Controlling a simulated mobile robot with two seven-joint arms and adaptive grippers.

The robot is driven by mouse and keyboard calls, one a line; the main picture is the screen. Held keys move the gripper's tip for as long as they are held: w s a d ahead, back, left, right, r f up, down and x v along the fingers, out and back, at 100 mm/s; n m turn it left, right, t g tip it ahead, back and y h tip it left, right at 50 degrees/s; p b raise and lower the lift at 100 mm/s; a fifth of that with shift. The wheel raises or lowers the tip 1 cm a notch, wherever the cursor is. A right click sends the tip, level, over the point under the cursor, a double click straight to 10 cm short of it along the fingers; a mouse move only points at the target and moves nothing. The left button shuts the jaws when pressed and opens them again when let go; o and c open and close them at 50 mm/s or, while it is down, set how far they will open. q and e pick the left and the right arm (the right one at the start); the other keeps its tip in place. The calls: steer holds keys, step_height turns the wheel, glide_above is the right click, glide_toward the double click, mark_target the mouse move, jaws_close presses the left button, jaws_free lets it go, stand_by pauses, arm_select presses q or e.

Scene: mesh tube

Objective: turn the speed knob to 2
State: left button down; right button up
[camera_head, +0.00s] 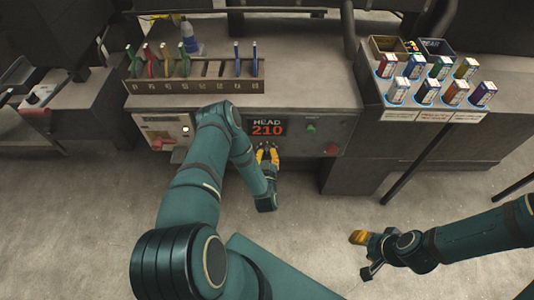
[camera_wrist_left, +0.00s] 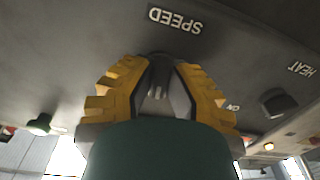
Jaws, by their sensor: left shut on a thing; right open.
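My left gripper (camera_head: 266,150) is at the front panel of the machine, just below the display. In the left wrist view its yellow fingers (camera_wrist_left: 160,88) are shut on the dark speed knob (camera_wrist_left: 158,74), one finger on each side. The SPEED label (camera_wrist_left: 175,19) shows upside down beyond the knob. The knob's scale and pointer setting cannot be read, and in the head view the gripper hides the knob. My right gripper (camera_head: 362,254) is open and empty, low over the floor at the right.
A green button (camera_head: 310,128) and a red button (camera_head: 331,149) are on the panel's right. A rack (camera_head: 195,87) with coloured tools stands on the bench above.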

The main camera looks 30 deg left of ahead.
arm_select(q)
steer(key=n, duration=0.6)
steer(key=shift+r+n, duration=0.1)
steer(key=shift+n, duration=0.2)
stand_by(0.4)
steer(key=c, duration=0.9)
jaws_free()
steer(key=shift+c, duration=0.2)
